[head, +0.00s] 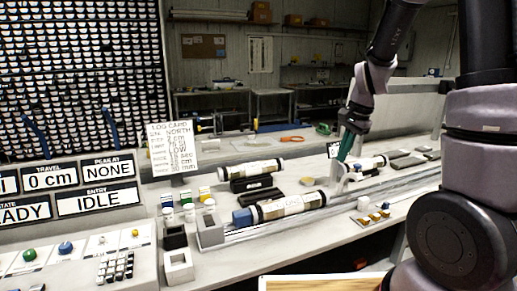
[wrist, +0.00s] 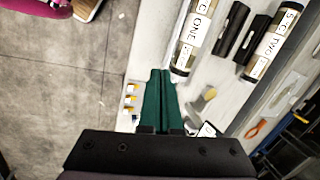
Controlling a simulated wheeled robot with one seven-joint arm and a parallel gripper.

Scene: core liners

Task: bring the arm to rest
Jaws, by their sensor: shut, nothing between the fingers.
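My gripper (head: 345,150) is shut and empty, its green fingers pointing down above the bench on the right in the head view. In the wrist view the two green fingers (wrist: 160,78) lie side by side. A clear core liner labelled ONE (wrist: 190,42) lies just beyond the fingertips, apart from them as far as I can tell. A second liner labelled TWO (wrist: 274,42) lies farther right. In the head view a front liner with a blue end (head: 290,206) lies along the rail, and another liner (head: 251,168) lies behind it.
Small yellow-topped blocks (head: 375,216) sit near the bench front. A log card (head: 172,149) stands at the left, beside panels reading NONE and IDLE (head: 101,200). Dark cradles (wrist: 232,30) lie between the liners. Open floor (wrist: 60,95) shows left of the bench.

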